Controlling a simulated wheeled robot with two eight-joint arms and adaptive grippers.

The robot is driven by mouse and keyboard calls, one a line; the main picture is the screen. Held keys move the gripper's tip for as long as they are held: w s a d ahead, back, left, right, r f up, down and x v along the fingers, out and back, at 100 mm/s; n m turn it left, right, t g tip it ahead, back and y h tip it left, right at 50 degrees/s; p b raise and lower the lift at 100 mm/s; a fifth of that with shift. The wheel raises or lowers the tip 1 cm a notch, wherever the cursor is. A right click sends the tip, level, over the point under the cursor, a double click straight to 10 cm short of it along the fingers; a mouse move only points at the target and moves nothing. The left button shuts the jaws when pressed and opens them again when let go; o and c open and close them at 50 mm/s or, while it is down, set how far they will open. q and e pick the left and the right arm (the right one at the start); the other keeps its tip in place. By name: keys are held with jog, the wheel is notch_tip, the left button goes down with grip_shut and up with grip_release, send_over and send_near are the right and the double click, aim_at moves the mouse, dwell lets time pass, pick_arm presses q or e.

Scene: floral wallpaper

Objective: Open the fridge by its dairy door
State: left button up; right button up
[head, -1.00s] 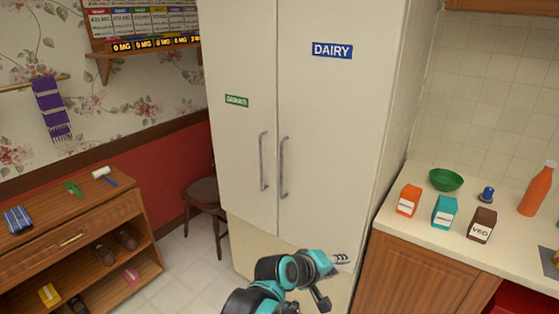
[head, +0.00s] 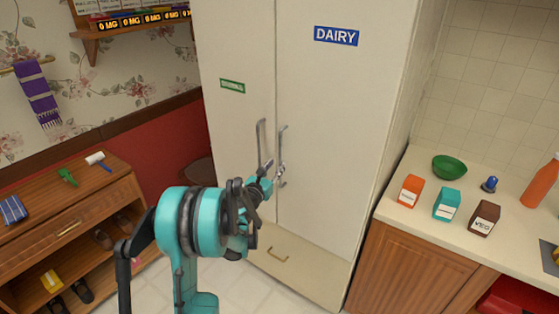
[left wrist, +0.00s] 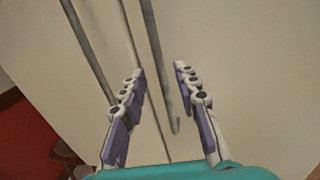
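The tall cream fridge has two doors. The right one is the dairy door (head: 335,110), with a blue DAIRY label (head: 336,36) and a vertical metal dairy handle (head: 283,145) near the seam. The dairy door is shut. My left gripper (head: 274,174) is at the lower end of this handle. In the left wrist view, its fingers (left wrist: 159,72) are apart, with the dairy handle (left wrist: 158,55) showing between them; contact is not visible. The left door's handle (left wrist: 88,45) lies outside the fingers, to the left. My right gripper is not in view.
The left door (head: 235,120) has a green label and is shut. A low drawer (head: 295,265) is under the doors. A counter (head: 420,235) with boxes and a green bowl (head: 449,167) stands right. A wooden shelf unit (head: 75,215) stands left, with a chair behind my arm.

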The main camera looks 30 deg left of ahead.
aim_at(280, 161)
pick_arm(q)
jog(key=shift+w+a+b, duration=0.15)
jog(key=shift+w, duration=1.05)
jog(key=shift+w+a+b, duration=0.1)
jog(key=shift+w+b, duration=0.05)
jog(key=shift+w, duration=1)
grip_shut()
